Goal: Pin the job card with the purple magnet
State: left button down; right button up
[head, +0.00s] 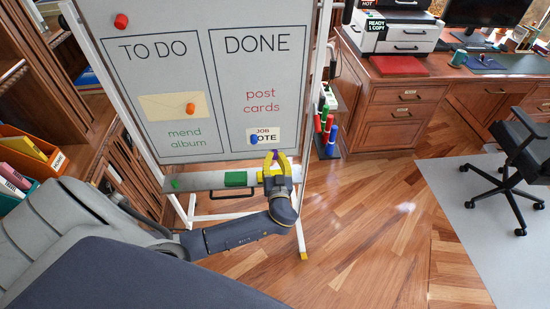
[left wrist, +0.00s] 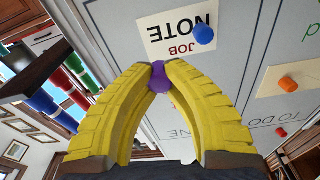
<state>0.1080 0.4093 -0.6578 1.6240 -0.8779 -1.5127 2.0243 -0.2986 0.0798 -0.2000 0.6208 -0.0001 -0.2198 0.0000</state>
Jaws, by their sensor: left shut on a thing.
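The job card (head: 275,133), a small white card reading JOB NOTE, lies on the whiteboard (head: 235,80) low in the DONE column. It also shows upside down in the left wrist view (left wrist: 165,45). A blue magnet (head: 254,140) sits on the card, seen too in the left wrist view (left wrist: 204,35). I cannot tell whether the magnet touches the board. My right gripper is out of view.
A red magnet (head: 121,21) and an orange magnet (head: 190,108) on a tan envelope are on the TO DO side. The board's tray (head: 208,181) holds a green eraser (head: 236,179) and a green magnet (head: 175,183). A marker rack (head: 328,130) stands right of the board.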

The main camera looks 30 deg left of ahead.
pick_arm(q)
jog(key=shift+d, duration=0.1)
jog(key=shift+f+x, duration=0.15)
jog(key=shift+x, duration=1.25)
jog(key=shift+f+x, duration=0.15)
jog(key=shift+x, duration=1.25)
jog(key=shift+f+x, duration=0.15)
jog(key=shift+x, duration=1.25)
jog(key=shift+w+a, duration=0.1)
jog(key=shift+a, duration=0.2)
jog(key=c, duration=1.4)
grip_release()
send_near(272, 135)
jog(key=shift+m, duration=0.3)
jog(key=v, duration=0.5)
jog(key=shift+w+r, duration=0.1)
jog(key=shift+r, duration=0.05)
